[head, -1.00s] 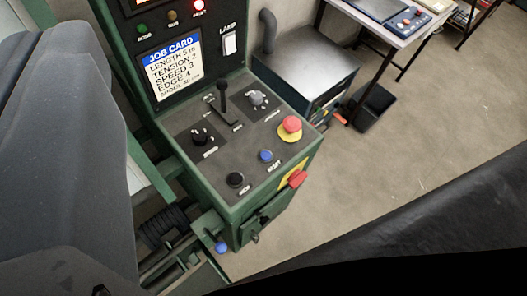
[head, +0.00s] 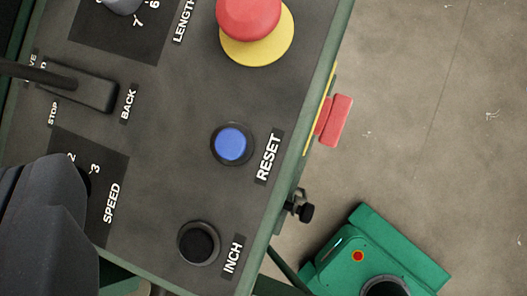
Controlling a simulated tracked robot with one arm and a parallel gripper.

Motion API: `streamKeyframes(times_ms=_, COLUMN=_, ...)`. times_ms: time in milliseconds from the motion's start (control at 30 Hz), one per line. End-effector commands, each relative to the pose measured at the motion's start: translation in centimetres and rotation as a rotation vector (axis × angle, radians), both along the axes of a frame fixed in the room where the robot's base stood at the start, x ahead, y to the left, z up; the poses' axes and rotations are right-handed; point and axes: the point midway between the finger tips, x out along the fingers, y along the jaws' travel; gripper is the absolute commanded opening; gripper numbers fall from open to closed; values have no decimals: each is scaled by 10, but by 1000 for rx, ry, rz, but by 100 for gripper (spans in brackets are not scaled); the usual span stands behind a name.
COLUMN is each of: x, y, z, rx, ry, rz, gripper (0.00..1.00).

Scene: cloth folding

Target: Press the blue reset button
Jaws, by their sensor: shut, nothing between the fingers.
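The blue reset button (head: 231,144) is a round cap in a black ring on the dark grey control panel (head: 150,150), near the middle of the head view. The white word RESET stands just right of it. My gripper (head: 50,185) is the dark grey shape at the lower left edge, only partly in view. It is shut and empty. In the picture it lies left of and below the button, apart from it, and covers part of the SPEED dial. Its height above the panel is hard to tell.
A red mushroom button (head: 249,16) on a yellow base lies above the blue one. The black INCH button (head: 199,243) lies below. A lever (head: 75,85) is at left. A red block (head: 340,120) juts from the panel's right side. A green machine (head: 385,255) stands lower right.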

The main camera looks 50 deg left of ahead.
Motion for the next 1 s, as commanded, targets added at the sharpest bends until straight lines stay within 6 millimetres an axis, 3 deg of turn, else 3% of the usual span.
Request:
streamKeyframes(times_ms=33, x=1, y=-8, z=-18, rx=21, ry=19, rz=-21, gripper=0)
streamKeyframes(times_ms=100, x=2, y=-15, z=-32, rx=44, ry=33, rz=-43, gripper=0)
streamKeyframes(times_ms=200, x=2, y=-21, z=-43, rx=61, ry=42, rz=-62, gripper=0)
streamKeyframes(times_ms=700, x=2, y=-22, z=-49, rx=65, ry=45, rz=-66, gripper=0)
streamKeyframes(times_ms=1000, x=2, y=-22, z=-71, rx=65, ry=47, rz=-65, gripper=0)
